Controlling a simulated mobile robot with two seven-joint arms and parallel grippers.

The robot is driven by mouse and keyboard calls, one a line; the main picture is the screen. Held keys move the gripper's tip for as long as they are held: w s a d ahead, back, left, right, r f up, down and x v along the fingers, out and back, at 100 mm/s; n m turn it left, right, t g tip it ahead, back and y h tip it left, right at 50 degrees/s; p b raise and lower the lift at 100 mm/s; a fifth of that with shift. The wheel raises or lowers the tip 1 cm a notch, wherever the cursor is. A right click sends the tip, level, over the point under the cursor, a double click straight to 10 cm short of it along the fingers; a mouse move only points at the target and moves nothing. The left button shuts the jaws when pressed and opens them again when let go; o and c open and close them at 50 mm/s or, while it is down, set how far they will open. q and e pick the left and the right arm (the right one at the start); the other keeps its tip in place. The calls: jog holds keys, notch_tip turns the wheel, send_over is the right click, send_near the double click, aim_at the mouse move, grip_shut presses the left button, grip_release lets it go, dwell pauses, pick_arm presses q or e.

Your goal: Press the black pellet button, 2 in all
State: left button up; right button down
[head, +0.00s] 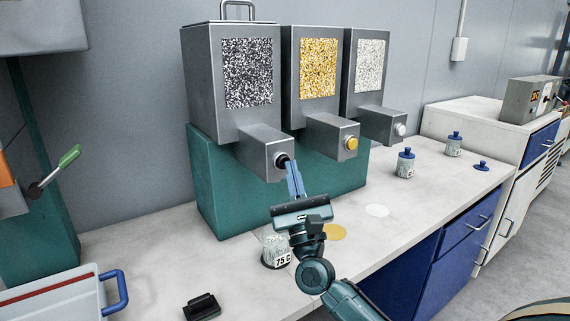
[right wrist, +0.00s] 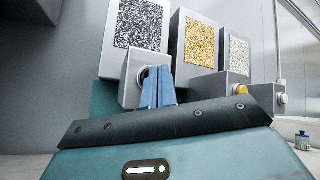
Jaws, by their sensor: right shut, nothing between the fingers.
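The black pellet button (head: 282,160) is on the front of the spout box of the left dispenser, whose window (head: 247,73) shows black and white pellets. My right gripper (head: 291,165) is shut and empty, with its fingertips at the button, partly covering it. I cannot tell whether they touch it or how far it is pushed in. In the right wrist view the blue fingers (right wrist: 158,72) are together in front of the button's round rim (right wrist: 142,76). A container marked 75 C (head: 275,251) stands on the counter below the spout. My left gripper is not in view.
Yellow (head: 351,143) and white (head: 400,129) buttons sit on the neighbouring dispensers to the right. Yellow (head: 334,232) and white (head: 377,210) discs mark the counter. Blue-lidded jars (head: 405,164) stand further right. A blue-handled tray (head: 60,299) and black object (head: 202,307) lie front left.

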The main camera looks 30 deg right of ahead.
jog(key=shift+w+b, duration=0.3)
jog(key=shift+w, duration=0.2)
dwell(0.4)
jog(key=shift+s, duration=0.9)
jog(key=shift+s, duration=0.15)
jog(key=s, duration=0.4)
jog(key=shift+s+d+p, duration=0.25)
jog(key=shift+s+p, duration=0.1)
jog(key=shift+p, duration=0.05)
jog(key=shift+a, duration=0.1)
dwell(2.3)
